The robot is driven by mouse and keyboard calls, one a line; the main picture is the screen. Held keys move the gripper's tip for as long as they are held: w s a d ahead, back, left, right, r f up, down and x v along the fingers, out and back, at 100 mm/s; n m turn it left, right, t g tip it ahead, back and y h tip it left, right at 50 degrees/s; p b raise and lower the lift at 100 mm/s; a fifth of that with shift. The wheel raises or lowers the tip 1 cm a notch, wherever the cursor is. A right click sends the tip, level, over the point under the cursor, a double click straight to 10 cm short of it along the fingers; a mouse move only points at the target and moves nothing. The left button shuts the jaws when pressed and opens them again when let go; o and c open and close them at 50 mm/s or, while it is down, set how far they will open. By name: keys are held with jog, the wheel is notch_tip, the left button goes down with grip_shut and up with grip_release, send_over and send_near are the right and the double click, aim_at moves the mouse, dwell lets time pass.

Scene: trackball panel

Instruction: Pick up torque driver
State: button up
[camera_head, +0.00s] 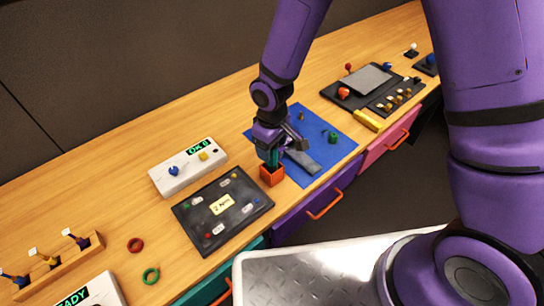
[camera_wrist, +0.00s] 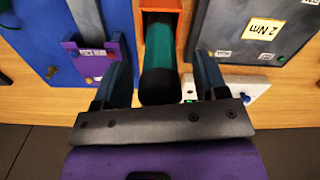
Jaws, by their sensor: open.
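The torque driver (camera_wrist: 160,55) has a teal handle with a black end. It stands in a small orange holder (camera_head: 271,176) on the wooden bench, between the blue mat and the dark board. The holder also shows at the top of the wrist view (camera_wrist: 172,5). My gripper (camera_wrist: 163,62) is open, with one finger on each side of the driver handle. In the head view my gripper (camera_head: 272,148) is over the holder and covers part of the driver. The driver's lower part is hidden in the holder.
A blue mat (camera_head: 335,155) with a grey slab lies right of the holder. A dark board (camera_head: 200,238) with a yellow 2 Nm label lies at its left front. A white box (camera_head: 163,182) reading OK stands behind that board.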

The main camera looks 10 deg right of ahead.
jog(key=shift+c, duration=0.4)
jog(key=c, duration=0.9)
